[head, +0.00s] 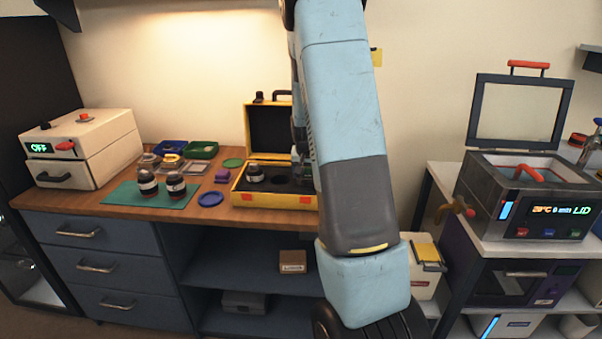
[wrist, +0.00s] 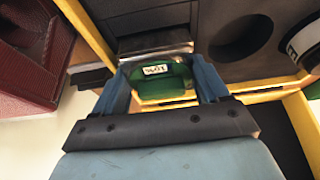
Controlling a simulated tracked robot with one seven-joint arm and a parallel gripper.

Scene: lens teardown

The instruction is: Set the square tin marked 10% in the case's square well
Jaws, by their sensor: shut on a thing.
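In the wrist view, my gripper (wrist: 160,78) is shut on a small square tin (wrist: 150,84). The tin looks green with a silvery edge, and a small white label on it seems to read 10%. The open yellow case (head: 246,199) stands on the bench in the head view; its black insert (wrist: 206,18) shows close by in the wrist view. I cannot tell whether the tin is above the insert or partly in a well, and I cannot make out the square well.
A dark jar (head: 255,174) sits in the case, beside an empty round well (wrist: 240,38). Blue and green trays (head: 203,149) lie behind.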

